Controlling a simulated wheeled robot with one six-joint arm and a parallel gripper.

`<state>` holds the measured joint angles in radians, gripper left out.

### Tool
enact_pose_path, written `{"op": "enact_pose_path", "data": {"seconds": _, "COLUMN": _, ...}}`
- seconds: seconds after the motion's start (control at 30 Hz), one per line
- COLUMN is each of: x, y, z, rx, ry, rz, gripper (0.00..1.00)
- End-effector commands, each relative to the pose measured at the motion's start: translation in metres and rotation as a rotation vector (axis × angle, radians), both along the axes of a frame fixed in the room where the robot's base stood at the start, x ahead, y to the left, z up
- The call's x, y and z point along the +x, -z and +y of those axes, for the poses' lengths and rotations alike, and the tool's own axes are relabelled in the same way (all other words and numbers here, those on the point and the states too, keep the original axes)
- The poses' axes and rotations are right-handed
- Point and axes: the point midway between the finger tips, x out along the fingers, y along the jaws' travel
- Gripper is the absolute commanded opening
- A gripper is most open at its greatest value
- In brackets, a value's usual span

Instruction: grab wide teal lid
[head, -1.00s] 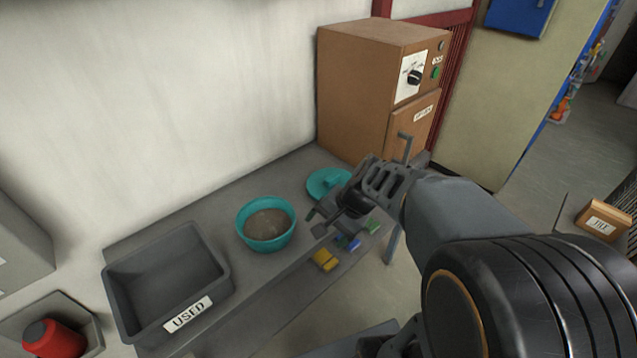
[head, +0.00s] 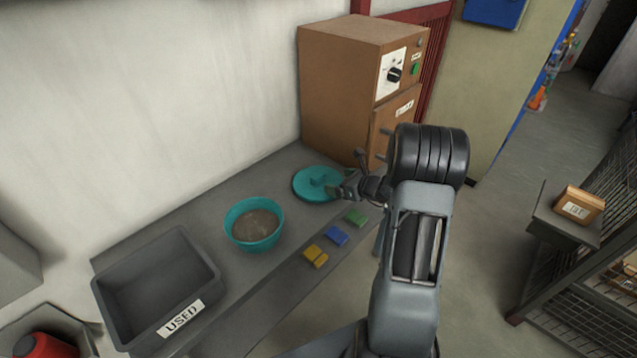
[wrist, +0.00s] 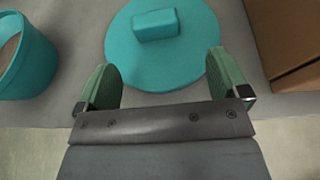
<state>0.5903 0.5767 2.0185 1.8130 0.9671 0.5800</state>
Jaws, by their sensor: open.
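The wide teal lid (head: 309,190) lies flat on the grey bench, a round disc with a block-shaped handle on top. In the wrist view the lid (wrist: 160,65) is straight ahead, its handle (wrist: 156,24) beyond my fingertips. My gripper (head: 340,190) is at the lid's right side in the head view. In the wrist view my gripper (wrist: 163,78) is open, its two green pads spread apart over the lid's near edge, with nothing held between them. Whether the pads touch the lid cannot be told.
A teal bowl (head: 255,226) with grey-brown contents stands left of the lid. A grey bin labelled USED (head: 150,318) is further left. A brown oven cabinet (head: 335,85) stands behind the lid. Yellow (head: 315,256), blue (head: 337,236) and green (head: 356,217) blocks lie along the front.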

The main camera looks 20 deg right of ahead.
Motion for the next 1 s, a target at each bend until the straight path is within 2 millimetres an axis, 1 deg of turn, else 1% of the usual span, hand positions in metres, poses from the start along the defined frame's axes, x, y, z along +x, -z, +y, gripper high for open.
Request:
{"op": "enact_pose_path", "data": {"seconds": 0.03, "x": 0.005, "y": 0.002, "z": 0.003, "rx": 0.000, "ry": -0.003, "rz": 0.000, "gripper": 0.94}}
{"op": "enact_pose_path", "data": {"seconds": 0.1, "x": 0.010, "y": 0.004, "z": 0.006, "rx": 0.001, "ry": -0.002, "rz": 0.000, "gripper": 0.94}}
{"op": "enact_pose_path", "data": {"seconds": 0.33, "x": 0.020, "y": 0.008, "z": 0.012, "rx": -0.001, "ry": -0.004, "rz": 0.001, "gripper": 0.94}}
{"op": "enact_pose_path", "data": {"seconds": 0.53, "x": 0.042, "y": 0.014, "z": 0.028, "rx": -0.001, "ry": -0.007, "rz": 0.001, "gripper": 0.94}}
{"op": "enact_pose_path", "data": {"seconds": 0.7, "x": 0.056, "y": 0.021, "z": 0.034, "rx": -0.002, "ry": -0.005, "rz": 0.000, "gripper": 0.94}}
{"op": "enact_pose_path", "data": {"seconds": 1.0, "x": 0.058, "y": 0.023, "z": 0.034, "rx": -0.003, "ry": -0.003, "rz": -0.001, "gripper": 0.94}}
